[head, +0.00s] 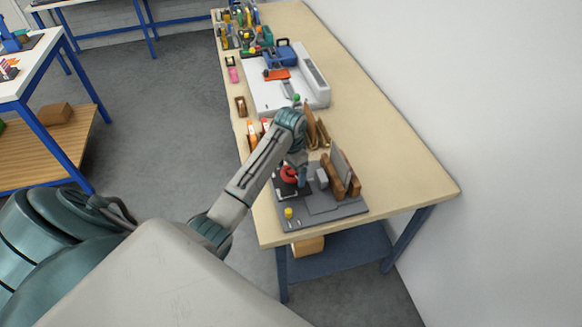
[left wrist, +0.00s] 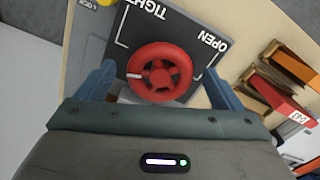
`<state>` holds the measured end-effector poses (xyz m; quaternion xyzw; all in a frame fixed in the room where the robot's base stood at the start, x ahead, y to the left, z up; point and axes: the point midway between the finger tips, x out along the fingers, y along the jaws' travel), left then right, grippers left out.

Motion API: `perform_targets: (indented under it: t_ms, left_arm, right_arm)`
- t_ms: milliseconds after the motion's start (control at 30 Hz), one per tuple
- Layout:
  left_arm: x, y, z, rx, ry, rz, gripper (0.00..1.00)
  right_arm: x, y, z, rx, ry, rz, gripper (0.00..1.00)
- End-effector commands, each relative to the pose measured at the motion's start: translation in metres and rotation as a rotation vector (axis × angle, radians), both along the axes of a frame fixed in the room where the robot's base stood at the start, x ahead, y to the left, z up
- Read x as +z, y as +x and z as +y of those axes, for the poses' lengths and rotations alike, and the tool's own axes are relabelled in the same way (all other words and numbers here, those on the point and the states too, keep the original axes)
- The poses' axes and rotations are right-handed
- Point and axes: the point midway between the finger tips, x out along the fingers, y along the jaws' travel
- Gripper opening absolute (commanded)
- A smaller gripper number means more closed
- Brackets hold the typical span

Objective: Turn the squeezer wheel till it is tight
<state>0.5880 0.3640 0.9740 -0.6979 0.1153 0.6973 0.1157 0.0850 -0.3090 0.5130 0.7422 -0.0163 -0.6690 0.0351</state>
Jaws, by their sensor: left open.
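The squeezer wheel (left wrist: 160,72) is red, with several spokes and a white mark on its rim. In the left wrist view the mark is on the left side of the rim. The wheel lies over a dark plate (left wrist: 186,28) lettered TIGHT at the top and OPEN at the upper right. My left gripper (left wrist: 159,70) is open, with one blue finger on each side of the wheel and a visible gap to it. In the head view the wheel (head: 289,174) shows beside my left gripper (head: 297,165), which partly hides it. My right gripper is not in view.
The wheel's grey base (head: 325,211) stands at the bench's near end, with brown upright boards (head: 343,174) on it. A yellow knob (head: 289,213) is at its front corner. A white machine (head: 287,82) and several tools are farther back. A wall runs along the right.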

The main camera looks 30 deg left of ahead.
Motion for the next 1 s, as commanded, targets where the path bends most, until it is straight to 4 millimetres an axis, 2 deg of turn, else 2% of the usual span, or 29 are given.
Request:
perform_targets:
  t_ms: [100,333,1000]
  left_arm:
    - [0.0002,0.0001,0.0001,0.000,0.000,0.000,0.88]
    - [0.0003,0.0001,0.0001,0.000,0.000,0.000,0.44]
    - [0.0003,0.0003,-0.0001,0.000,-0.001,0.000,0.44]
  right_arm:
    - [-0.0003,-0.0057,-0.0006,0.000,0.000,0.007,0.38]
    - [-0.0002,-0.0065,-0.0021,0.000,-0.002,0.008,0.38]
    - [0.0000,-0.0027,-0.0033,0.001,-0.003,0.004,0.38]
